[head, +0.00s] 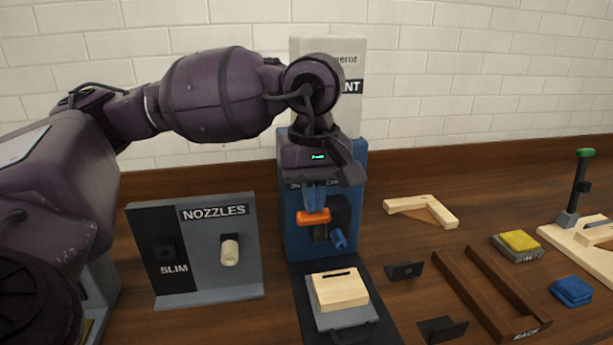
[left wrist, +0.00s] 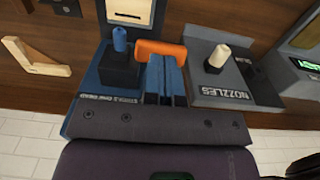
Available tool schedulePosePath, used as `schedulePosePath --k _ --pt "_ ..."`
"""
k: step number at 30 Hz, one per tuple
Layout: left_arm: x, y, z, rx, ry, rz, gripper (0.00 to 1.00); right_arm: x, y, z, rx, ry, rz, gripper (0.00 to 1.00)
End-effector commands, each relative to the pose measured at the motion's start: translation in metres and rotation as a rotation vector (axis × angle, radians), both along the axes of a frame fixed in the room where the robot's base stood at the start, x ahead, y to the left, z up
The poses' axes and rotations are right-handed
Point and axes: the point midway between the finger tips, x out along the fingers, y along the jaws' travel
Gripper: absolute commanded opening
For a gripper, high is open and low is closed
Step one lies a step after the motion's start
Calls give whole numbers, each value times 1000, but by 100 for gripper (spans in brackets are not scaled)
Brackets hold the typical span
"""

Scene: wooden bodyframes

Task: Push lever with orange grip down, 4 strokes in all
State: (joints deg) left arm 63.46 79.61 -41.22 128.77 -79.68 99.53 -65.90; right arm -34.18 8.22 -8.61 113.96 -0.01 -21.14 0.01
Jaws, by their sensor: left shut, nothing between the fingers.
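The lever's orange grip (head: 313,217) sticks out from the front of a blue machine (head: 292,246) in the head view. It also shows in the left wrist view (left wrist: 163,49). My left gripper (head: 314,208) is shut and empty, pointing down, with its blue fingertips right at the top of the orange grip. Whether they touch it I cannot tell. Below the grip, a wooden block (head: 340,289) with a dark slot sits on a grey plate in front of the machine. My right gripper is not in view.
A grey nozzle board (head: 215,271) with a pale nozzle stands left of the machine. A blue knob (head: 338,239) is just right of the grip. Right are a wooden corner piece (head: 437,211), a brown rack (head: 490,290), sponges (head: 518,245) and a green-topped clamp (head: 580,190).

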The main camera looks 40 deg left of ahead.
Motion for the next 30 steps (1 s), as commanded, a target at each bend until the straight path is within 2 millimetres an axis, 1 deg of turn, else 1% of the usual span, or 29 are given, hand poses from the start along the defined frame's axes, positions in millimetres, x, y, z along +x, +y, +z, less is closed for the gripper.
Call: schedulePosePath --k 5,13,23,30 --pt "0 0 5 0 -1 0 0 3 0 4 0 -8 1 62" --pt "0 0 22 -1 -2 0 0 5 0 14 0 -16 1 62" --pt "0 0 43 -1 -3 0 0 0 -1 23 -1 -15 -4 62" --pt "0 0 59 0 -3 0 0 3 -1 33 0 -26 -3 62"
